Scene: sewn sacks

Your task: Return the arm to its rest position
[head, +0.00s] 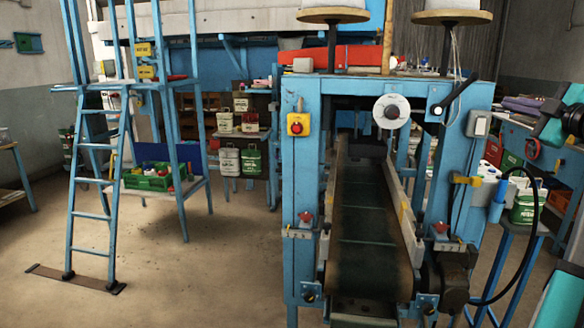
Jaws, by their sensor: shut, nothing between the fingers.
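My gripper cannot be made out in the head view. A dark and teal piece (568,118) juts in at the right edge, and I cannot tell what it is. The blue machine frame (305,180) stands in the middle, with a dark conveyor belt (368,230) running through it towards me. The belt looks empty. No sack shows on it.
A blue ladder (92,190) stands at the left on a floor plate. A low shelf holds a green crate (150,177). A green and white container (525,207) sits on a blue stand at the right. The floor (200,270) at front left is clear.

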